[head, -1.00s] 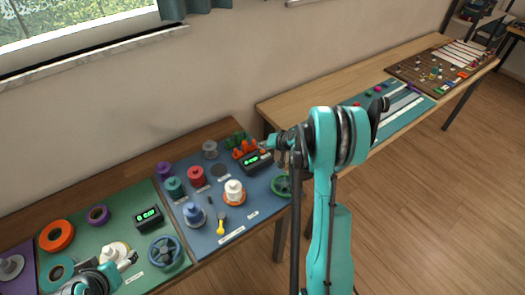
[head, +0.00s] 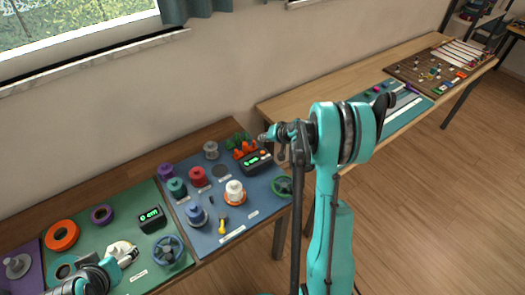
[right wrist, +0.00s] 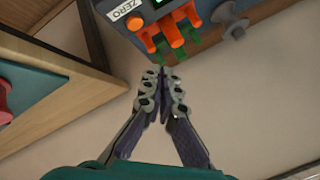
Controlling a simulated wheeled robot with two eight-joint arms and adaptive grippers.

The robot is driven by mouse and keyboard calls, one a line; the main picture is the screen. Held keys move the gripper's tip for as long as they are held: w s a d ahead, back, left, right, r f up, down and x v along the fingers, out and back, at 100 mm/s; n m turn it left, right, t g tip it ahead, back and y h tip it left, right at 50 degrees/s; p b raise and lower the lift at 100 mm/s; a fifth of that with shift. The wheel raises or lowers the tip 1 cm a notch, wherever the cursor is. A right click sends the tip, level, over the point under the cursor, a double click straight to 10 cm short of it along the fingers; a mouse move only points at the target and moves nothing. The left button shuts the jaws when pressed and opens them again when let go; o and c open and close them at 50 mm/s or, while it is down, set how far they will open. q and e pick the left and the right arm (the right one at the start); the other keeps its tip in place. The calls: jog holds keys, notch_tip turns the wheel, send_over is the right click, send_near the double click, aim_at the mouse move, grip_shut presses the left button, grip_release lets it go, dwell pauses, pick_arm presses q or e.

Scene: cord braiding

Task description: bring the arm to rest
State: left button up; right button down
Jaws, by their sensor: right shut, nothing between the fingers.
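My right arm stands in the middle of the head view, with its gripper (head: 266,138) over the back right of the blue mat (head: 215,232). In the right wrist view its fingers (right wrist: 163,75) are together, with nothing between them. Their tips point toward orange clips (right wrist: 175,32) and green clips beside a device labelled ZERO (right wrist: 135,22); in this view I cannot tell whether they touch. My left gripper (head: 128,257) is at the lower left over the green mat (head: 120,285). It is too small to tell whether it is open.
The blue mat holds spools, a white bobbin (head: 235,190), a yellow-handled tool (head: 222,226) and a display box (head: 256,162). An orange ring (head: 62,235) and a blue handwheel (head: 167,250) lie on the green mat. A second table (head: 300,97) runs along the wall at right.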

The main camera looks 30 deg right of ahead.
dwell(0.7)
jog(key=s+a+r+n+g+b, duration=0.1)
jog(key=s+a+r+n, duration=0.1)
jog(key=s+a+r, duration=0.4)
jog(key=s+a+r+n+b, duration=0.1)
jog(key=s+a+r+b, duration=0.1)
jog(key=s+a+r, duration=0.45)
jog(key=s+a+f+n+b, duration=0.1)
jog(key=s+a+n, duration=0.1)
jog(key=s+a, duration=0.2)
jog(key=s+a+f+n+h+b, duration=0.1)
jog(key=s+a, duration=0.4)
jog(key=s, duration=0.6)
jog(key=shift+s+f+n+g+h, duration=0.3)
jog(key=shift+f+n+g, duration=0.15)
jog(key=shift+f, duration=0.3)
